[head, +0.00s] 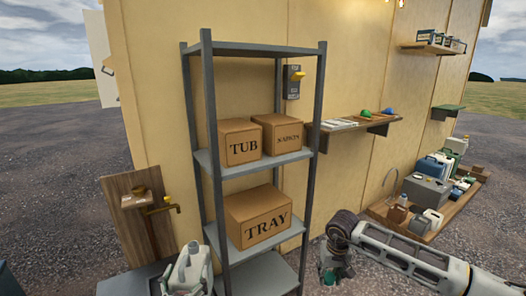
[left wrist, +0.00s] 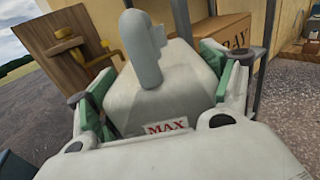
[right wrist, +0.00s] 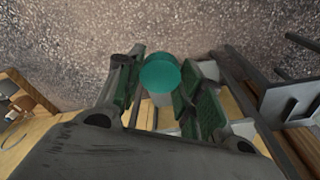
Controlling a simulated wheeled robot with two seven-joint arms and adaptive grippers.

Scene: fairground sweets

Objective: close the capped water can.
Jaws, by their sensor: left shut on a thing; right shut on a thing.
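The water can (head: 187,272) is pale grey-white and stands at the bottom of the head view, left of the shelf's foot. My left gripper (head: 190,284) is shut on it. In the left wrist view the can (left wrist: 165,95) lies between the green finger pads, with a rounded upright part (left wrist: 140,50) and a red MAX label. I cannot make out its opening. My right gripper (head: 335,272) is shut on a teal round cap (right wrist: 160,73), held in the air right of the shelf and apart from the can. The cap also shows in the head view (head: 329,277).
A grey metal shelf (head: 205,130) with TUB, NAPKINS and TRAY boxes (head: 258,215) stands between my grippers. A wooden board with a brass tap (head: 160,208) is left of it. A low wooden rack with canisters (head: 430,185) is at right. Open gravel lies between.

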